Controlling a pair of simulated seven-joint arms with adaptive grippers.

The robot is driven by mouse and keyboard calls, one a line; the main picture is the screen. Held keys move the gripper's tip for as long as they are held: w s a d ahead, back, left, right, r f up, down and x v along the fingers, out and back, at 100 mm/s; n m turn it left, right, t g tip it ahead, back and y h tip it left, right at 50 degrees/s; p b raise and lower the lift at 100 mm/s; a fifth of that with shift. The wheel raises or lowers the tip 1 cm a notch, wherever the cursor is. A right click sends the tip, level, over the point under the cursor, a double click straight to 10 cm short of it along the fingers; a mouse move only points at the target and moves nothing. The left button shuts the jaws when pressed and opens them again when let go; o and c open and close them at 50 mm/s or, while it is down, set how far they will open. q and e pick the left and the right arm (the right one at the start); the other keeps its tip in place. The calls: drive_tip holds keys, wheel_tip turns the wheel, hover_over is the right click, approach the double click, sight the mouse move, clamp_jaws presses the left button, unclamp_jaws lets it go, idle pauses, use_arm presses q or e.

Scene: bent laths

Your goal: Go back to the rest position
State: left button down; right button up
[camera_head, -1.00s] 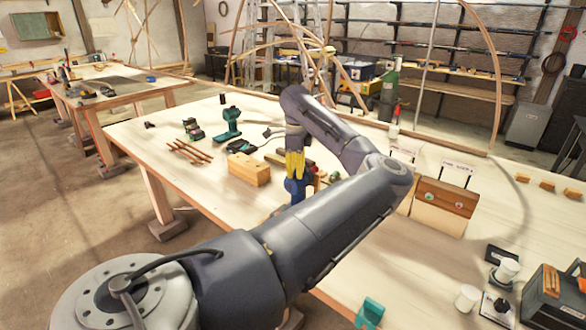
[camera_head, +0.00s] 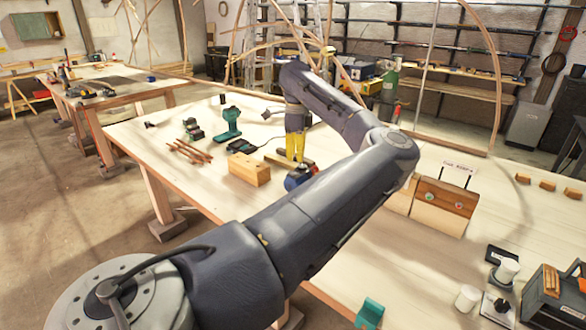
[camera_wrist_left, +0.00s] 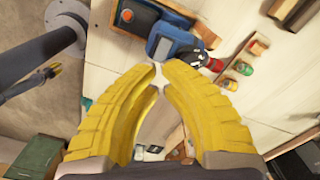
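My left gripper (camera_head: 296,160) has yellow fingers and hangs over the workbench (camera_head: 130,133), behind the blue tool (camera_head: 299,178). In the left wrist view, the left gripper (camera_wrist_left: 159,76) has curved fingertips close together, with a narrow gap and nothing held between them. The blue tool also shows in that view (camera_wrist_left: 176,42), lying beyond the fingertips, apart from them.
A wooden block (camera_head: 249,169), thin wooden pieces (camera_head: 188,151) and a green drill (camera_head: 230,124) are left of the left gripper. A wooden stand (camera_head: 443,205) is to its right. White cups (camera_head: 467,298) and a toolbox (camera_head: 552,295) stand at the front right.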

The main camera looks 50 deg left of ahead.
use_arm(q)
drive_tip(key=shift+r, duration=0.35)
